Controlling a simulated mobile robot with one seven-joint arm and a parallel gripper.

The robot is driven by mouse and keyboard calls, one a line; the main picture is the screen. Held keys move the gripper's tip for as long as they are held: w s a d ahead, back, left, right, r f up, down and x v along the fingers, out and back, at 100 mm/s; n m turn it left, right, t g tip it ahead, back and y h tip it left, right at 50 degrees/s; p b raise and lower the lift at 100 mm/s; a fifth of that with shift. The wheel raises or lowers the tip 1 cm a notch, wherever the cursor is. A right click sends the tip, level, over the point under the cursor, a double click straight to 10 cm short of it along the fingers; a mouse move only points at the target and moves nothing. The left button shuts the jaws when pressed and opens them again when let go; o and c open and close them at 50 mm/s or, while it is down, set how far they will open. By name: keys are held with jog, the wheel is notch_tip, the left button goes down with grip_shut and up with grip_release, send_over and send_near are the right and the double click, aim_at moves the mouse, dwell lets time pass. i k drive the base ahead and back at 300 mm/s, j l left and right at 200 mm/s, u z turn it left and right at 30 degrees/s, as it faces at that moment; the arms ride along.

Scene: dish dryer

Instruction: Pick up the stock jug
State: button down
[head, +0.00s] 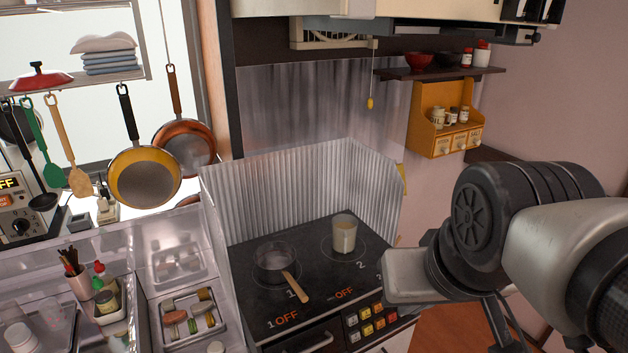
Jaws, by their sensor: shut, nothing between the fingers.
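A cream, cup-like vessel (344,234), which looks like the stock jug, stands upright on the burner marked 2 of the black stove top. Its open top faces up; I cannot make out a handle. My arm reaches in from the right edge, with its dark joint and pale links to the right of the stove. A pale block at its left end is beside the stove's right edge, apart from the vessel. I cannot make out any gripper fingers in this view.
A small pan (274,262) sits on burner 1, its wooden handle pointing toward the front. A corrugated metal guard (300,190) stands behind the stove and along its right side. A dish rack (148,300) is at left. Hanging pans (145,177) are above it.

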aim_at(344, 226)
jog(key=i+l+u, duration=0.35)
jog(key=l, duration=0.25)
jog(key=i+l+u, duration=0.15)
jog(key=i+l, duration=0.1)
jog(key=l, duration=0.1)
